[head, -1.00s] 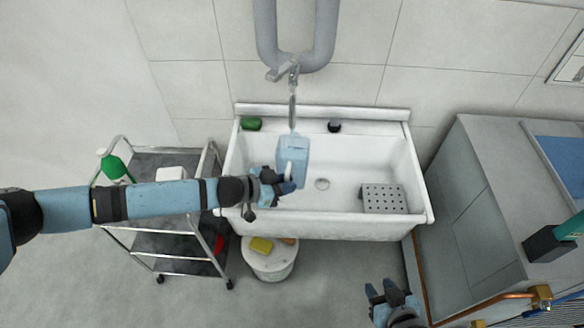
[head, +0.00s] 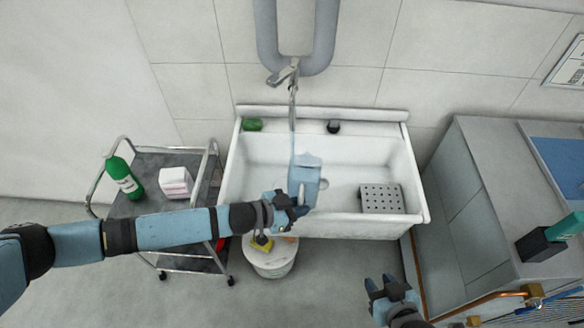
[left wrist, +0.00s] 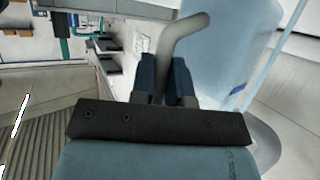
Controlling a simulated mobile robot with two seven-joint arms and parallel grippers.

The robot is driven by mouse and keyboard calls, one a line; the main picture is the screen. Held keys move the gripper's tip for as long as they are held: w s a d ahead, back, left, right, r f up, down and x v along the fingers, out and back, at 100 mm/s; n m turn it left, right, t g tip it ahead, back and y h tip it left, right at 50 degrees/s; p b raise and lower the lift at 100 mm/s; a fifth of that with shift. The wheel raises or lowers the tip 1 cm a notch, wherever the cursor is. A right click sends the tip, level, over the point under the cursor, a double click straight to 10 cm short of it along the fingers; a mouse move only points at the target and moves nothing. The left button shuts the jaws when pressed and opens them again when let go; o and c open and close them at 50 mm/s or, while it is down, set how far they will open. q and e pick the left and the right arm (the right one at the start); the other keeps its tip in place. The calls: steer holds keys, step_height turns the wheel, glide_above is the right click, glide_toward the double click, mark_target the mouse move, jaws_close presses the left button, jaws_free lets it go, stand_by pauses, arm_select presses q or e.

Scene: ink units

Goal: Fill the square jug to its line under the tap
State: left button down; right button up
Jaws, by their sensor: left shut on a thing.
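The translucent light-blue square jug (head: 307,174) is over the front part of the white sink (head: 345,224). My left gripper (head: 291,203) is shut on its handle, and the left wrist view shows the fingers around the grey handle (left wrist: 183,35) beside the jug's wall (left wrist: 225,45). The tap (head: 284,73) is on the wall above, and a thin stream of water (head: 292,125) runs down from it. I cannot tell whether the stream enters the jug or passes behind it. The fill line and water level are not clear. My right gripper (head: 380,286) is open and empty, right of the bucket.
A perforated block (head: 382,198) sits at the sink's right. A green item (head: 252,125) and a dark item (head: 333,127) lie on its back ledge. A trolley with a green bottle (head: 124,178) stands left, a white bucket (head: 271,262) in front, a grey counter (head: 480,170) right.

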arm_select(q)
steer(key=s+d+r+p, duration=0.4)
steer(key=s+r+p, duration=0.1)
steer(key=s, duration=0.3)
steer(key=shift+s+d+p, duration=0.4)
steer(key=shift+p, duration=0.4)
steer(key=shift+r, duration=0.1)
